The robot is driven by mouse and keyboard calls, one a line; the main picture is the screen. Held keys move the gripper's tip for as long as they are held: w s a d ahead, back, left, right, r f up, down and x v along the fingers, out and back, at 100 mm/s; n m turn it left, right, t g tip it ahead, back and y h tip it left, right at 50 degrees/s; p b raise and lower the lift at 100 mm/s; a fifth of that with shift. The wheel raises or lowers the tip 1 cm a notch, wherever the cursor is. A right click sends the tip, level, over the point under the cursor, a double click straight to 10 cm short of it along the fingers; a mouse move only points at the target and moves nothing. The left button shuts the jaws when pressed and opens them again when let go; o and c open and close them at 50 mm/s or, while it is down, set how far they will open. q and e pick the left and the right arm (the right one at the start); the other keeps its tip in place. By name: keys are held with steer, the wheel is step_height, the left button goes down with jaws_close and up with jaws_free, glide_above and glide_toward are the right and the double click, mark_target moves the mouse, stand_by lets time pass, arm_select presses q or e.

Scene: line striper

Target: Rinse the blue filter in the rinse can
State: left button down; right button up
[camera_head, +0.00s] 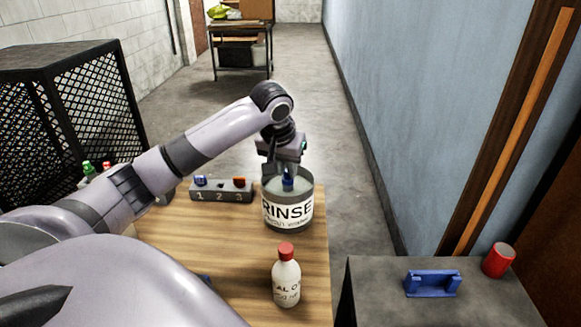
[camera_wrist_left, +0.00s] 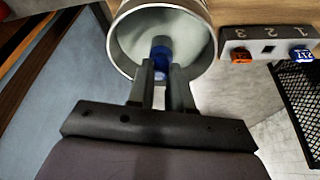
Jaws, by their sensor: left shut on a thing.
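The rinse can (camera_head: 288,214) is a grey can labelled RINSE at the back right of the wooden table. My left gripper (camera_head: 286,174) points down over its mouth. It is shut on the blue filter (camera_head: 288,184), which is at the can's opening. In the left wrist view the blue filter (camera_wrist_left: 161,54) sits between the fingertips (camera_wrist_left: 162,72), inside the outline of the can's rim (camera_wrist_left: 212,38). I cannot tell how deep the filter is, or whether it touches liquid. My right gripper is in neither view.
A grey block numbered 1 2 3 (camera_head: 221,196) stands left of the can, with a blue and an orange piece. A white bottle with a red cap (camera_head: 286,276) stands in front. A side table (camera_head: 380,290) holds a blue holder (camera_head: 432,284) and a red cylinder (camera_head: 498,260).

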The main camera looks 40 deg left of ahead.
arm_select(q)
step_height(320, 180, up, 13)
stand_by(1.1)
stand_by(0.3)
